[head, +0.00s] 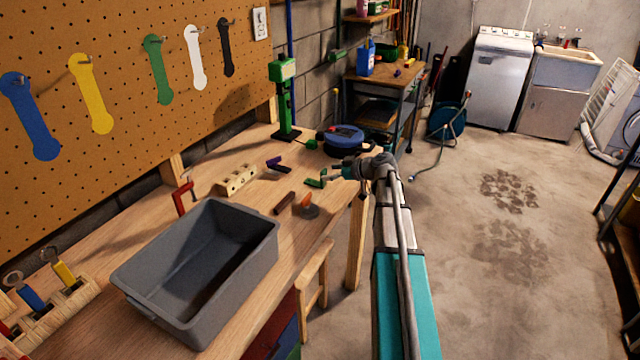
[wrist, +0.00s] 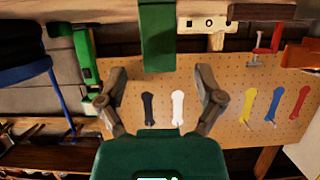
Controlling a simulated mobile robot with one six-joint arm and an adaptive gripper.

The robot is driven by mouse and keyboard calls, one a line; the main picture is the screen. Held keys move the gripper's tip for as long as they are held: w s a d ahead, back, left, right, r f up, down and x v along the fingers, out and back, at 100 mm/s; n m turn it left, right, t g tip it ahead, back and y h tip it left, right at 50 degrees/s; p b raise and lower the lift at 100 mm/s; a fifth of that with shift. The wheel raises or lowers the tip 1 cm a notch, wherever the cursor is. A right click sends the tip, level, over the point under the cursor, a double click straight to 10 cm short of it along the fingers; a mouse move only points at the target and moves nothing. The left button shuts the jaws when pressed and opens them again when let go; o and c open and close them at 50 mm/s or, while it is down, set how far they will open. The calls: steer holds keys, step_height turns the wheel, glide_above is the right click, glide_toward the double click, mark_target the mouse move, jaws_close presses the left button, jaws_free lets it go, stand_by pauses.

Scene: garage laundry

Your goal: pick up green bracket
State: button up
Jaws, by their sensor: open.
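The green bracket (head: 315,183) lies on the workbench near its right front edge in the head view. In the wrist view the green bracket (wrist: 157,36) shows close up at the top centre, partly cut off by the frame's edge. My gripper (head: 333,173) is close beside the bracket, at its right in the head view. In the wrist view my gripper (wrist: 162,88) has its two fingers spread wide, with nothing between the tips. The bracket lines up with the gap between the fingers. Whether a finger touches it, I cannot tell.
A purple bracket (head: 276,164), a brown block (head: 284,203) and an orange-and-grey item (head: 307,207) lie nearby. A holed wooden block (head: 237,180) and a grey bin (head: 131,279) are left. A blue round item (head: 344,137) and a green stand (head: 284,113) are behind.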

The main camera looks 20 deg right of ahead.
steer(key=shift+b+x, duration=0.3)
steer(key=shift+x, duration=1.1)
steer(key=shift+s, duration=0.1)
jaws_close()
